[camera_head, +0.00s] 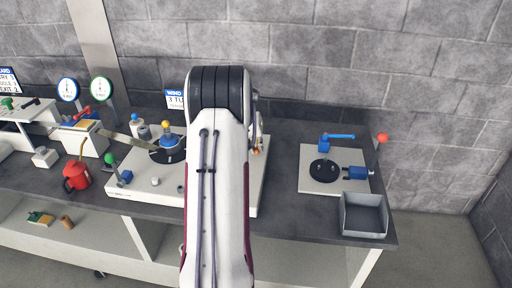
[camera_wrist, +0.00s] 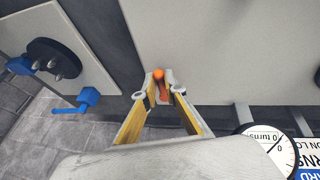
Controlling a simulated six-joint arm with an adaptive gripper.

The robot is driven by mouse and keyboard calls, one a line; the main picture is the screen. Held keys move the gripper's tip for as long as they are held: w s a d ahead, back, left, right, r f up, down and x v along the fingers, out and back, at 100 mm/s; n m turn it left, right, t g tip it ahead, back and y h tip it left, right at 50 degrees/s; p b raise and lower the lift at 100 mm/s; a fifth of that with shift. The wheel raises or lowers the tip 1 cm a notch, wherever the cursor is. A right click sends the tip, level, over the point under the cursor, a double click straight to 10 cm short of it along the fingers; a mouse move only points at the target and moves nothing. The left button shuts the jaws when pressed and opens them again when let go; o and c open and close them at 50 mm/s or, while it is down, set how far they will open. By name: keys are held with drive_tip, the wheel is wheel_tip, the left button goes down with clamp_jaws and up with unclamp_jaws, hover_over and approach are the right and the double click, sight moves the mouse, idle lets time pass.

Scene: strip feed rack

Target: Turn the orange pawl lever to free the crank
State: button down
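The orange pawl lever (camera_wrist: 160,76) shows in the wrist view as a small orange piece with a rounded end, at the edge of a white plate (camera_wrist: 230,45). My gripper (camera_wrist: 161,93) has its two yellow-sided fingers on either side of the lever, with the tips drawn close together. I cannot tell whether the fingertips touch the lever. In the head view my arm hides most of the area around the lever and the gripper. The crank is not clearly identifiable; a blue-handled crank-like part (camera_head: 338,137) stands on the right-hand plate.
The right-hand white plate (camera_head: 309,185) carries a black disc (camera_head: 323,170) and blue parts. A grey tray (camera_head: 364,214) sits at the bench's front right. A round dial (camera_wrist: 263,146) shows in the wrist view.

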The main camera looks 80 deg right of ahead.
drive_tip(key=shift+s+n, duration=0.25)
drive_tip(key=shift+n, duration=0.15)
drive_tip(key=shift+s+d+n+t, duration=0.15)
drive_tip(key=shift+s+n+t, duration=0.7)
drive_tip(key=shift+n, duration=0.65)
drive_tip(key=shift+s+d+n+t, duration=0.25)
drive_tip(key=shift+s+n+t, duration=0.25)
drive_tip(key=shift+n, duration=0.5)
drive_tip(key=shift+s+d+n+t, duration=0.25)
drive_tip(key=shift+s+n, duration=0.3)
drive_tip(key=shift+n, duration=0.45)
drive_tip(key=shift+s+d+n+t+y, duration=0.15)
drive_tip(key=shift+s+d+n+t, duration=0.3)
drive_tip(key=shift+n, duration=0.6)
drive_tip(key=shift+s+d+n+t+y, duration=0.15)
drive_tip(key=shift+s+d+n+t, duration=0.3)
drive_tip(key=shift+n, duration=0.6)
drive_tip(key=shift+s+d+n+t+y, duration=0.2)
drive_tip(key=shift+d+n, duration=0.1)
drive_tip(key=shift+n, duration=0.4)
drive_tip(key=shift+s+d+n+t+y, duration=0.1)
drive_tip(key=shift+d+n+t+y, duration=0.15)
drive_tip(key=shift+n, duration=0.45)
drive_tip(key=shift+f, duration=0.1)
drive_tip(key=c, duration=2.1)
unclamp_jaws()
drive_tip(key=shift+w, duration=0.1)
